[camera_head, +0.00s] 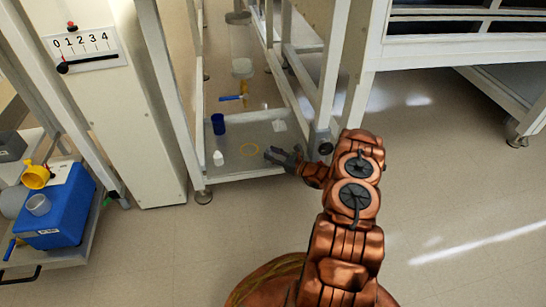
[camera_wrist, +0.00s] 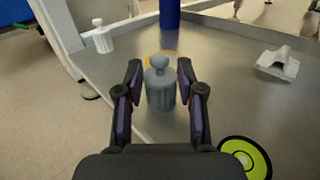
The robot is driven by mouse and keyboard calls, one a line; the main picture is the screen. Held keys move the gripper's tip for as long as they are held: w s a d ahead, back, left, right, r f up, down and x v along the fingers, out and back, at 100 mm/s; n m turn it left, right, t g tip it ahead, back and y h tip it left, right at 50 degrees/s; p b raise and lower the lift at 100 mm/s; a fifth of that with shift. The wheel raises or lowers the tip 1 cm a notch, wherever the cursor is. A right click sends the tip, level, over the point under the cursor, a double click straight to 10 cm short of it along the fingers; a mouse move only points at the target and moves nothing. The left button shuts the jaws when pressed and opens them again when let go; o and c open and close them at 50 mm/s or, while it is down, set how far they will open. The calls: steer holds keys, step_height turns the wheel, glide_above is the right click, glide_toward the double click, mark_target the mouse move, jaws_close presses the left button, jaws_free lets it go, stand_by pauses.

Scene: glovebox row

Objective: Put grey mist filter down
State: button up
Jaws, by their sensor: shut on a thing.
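The grey mist filter (camera_wrist: 160,94), a small ribbed cylinder with a round knob on top, stands upright between the fingers of my gripper (camera_wrist: 159,78) in the wrist view. My gripper is shut on it. In the head view my gripper (camera_head: 284,156) is over the front right part of the low metal shelf (camera_head: 240,168), and the filter is not clearly visible there. A yellow ring (camera_head: 250,149) lies on the shelf left of my gripper; in the wrist view it shows partly behind the filter. I cannot tell whether the filter touches the shelf.
A white knobbed piece (camera_head: 218,158) and a dark blue cylinder (camera_head: 218,124) stand on the shelf's left side. A white crumpled-looking item (camera_wrist: 278,62) lies to the right. Frame legs (camera_head: 328,75) rise at the shelf's right. A yellow-green and black disc (camera_wrist: 246,158) is near my gripper.

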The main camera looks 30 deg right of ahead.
stand_by(0.3)
steer(key=o, duration=0.9)
steer(key=shift+o, duration=0.2)
